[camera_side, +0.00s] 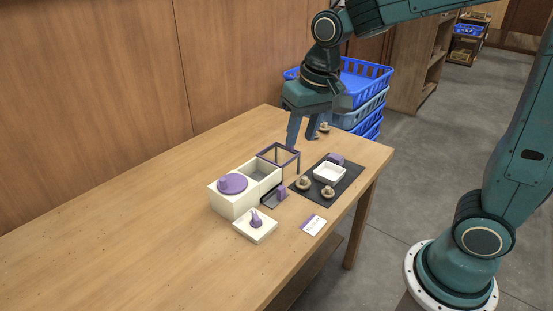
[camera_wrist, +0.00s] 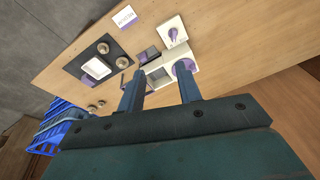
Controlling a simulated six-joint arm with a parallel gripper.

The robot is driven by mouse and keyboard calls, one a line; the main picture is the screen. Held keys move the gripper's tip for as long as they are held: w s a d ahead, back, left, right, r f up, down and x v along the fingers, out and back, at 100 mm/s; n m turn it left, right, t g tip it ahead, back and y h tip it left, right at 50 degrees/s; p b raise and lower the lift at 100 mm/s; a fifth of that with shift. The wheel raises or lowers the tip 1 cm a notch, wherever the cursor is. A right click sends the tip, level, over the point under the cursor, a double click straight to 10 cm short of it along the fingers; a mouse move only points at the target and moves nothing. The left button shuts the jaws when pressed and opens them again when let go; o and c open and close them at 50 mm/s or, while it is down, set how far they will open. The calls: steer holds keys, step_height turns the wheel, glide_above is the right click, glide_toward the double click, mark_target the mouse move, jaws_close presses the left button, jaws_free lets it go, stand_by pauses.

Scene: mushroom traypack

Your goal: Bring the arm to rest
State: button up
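My gripper (camera_side: 301,143) is raised over the table near the purple open frame (camera_side: 279,155). Its two fingers are apart with nothing between them, as the wrist view (camera_wrist: 161,78) also shows. A dark mat (camera_side: 345,190) carries a small white tray (camera_side: 330,173), a purple block (camera_side: 336,158) and brown mushrooms (camera_side: 304,183), (camera_side: 327,192). The tray looks empty. Another mushroom (camera_side: 324,128) shows behind my fingers. The wrist view shows two mushrooms (camera_wrist: 101,103), (camera_wrist: 91,108) beyond the mat.
Blue crates (camera_side: 365,85) stand behind the table. The table's left part is clear.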

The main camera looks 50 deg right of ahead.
steer(key=s+d+r+n+t, duration=0.2)
steer(key=s+r+n+t, duration=0.1)
steer(key=s, duration=1.3)
steer(key=shift+s+d, duration=0.15)
steer(key=shift+s, duration=0.1)
